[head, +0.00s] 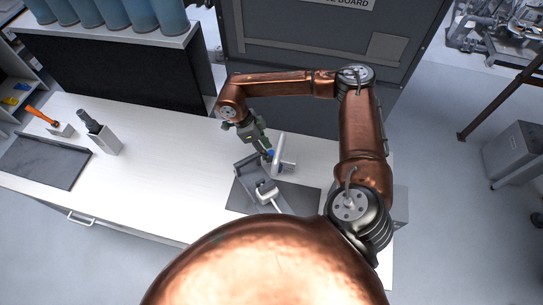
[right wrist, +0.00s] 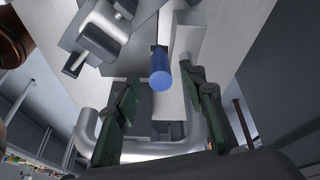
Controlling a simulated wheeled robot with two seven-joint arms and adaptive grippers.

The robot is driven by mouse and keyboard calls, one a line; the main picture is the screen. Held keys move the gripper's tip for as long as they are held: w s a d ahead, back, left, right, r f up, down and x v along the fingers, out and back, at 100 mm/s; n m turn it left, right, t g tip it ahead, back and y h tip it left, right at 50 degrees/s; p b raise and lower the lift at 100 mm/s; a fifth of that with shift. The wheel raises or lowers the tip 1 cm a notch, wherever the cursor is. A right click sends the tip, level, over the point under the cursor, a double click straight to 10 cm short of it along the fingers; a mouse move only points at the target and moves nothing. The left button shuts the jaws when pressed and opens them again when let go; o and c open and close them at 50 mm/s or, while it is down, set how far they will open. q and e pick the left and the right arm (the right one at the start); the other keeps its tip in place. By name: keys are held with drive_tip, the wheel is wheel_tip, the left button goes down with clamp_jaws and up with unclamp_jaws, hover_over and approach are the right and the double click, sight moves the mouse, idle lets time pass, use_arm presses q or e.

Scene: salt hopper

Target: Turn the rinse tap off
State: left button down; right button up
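The rinse tap's blue handle (head: 270,154) shows beside a white upright post (head: 279,152) on the bench, at the back of a grey basin (head: 246,172). In the right wrist view the blue handle (right wrist: 161,78) points toward the camera. My right gripper (head: 264,147) comes down to it from behind and to the left. In the right wrist view its two dark green fingers (right wrist: 162,90) are apart, one on each side of the handle, with gaps visible; I see no clear contact. My left gripper is not in view.
A silver fitting (head: 266,191) sits at the basin, on a dark mat (head: 305,197). A grey holder (head: 104,140) with a dark-handled tool, an orange-handled tool (head: 40,117) and a dark tray (head: 45,163) stand at left. The bench (head: 165,170) between is clear.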

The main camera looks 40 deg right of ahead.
sight(270, 153)
drive_tip(key=p+x, duration=0.1)
drive_tip(key=x, duration=0.2)
drive_tip(key=shift+s+d+f, duration=0.15)
drive_tip(key=shift+s+f, duration=0.05)
drive_tip(key=shift+f, duration=0.05)
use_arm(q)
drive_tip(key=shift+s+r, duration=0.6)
use_arm(e)
drive_tip(key=shift+s+d+f, duration=0.1)
drive_tip(key=shift+f, duration=0.45)
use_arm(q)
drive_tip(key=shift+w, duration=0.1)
use_arm(e)
clamp_jaws()
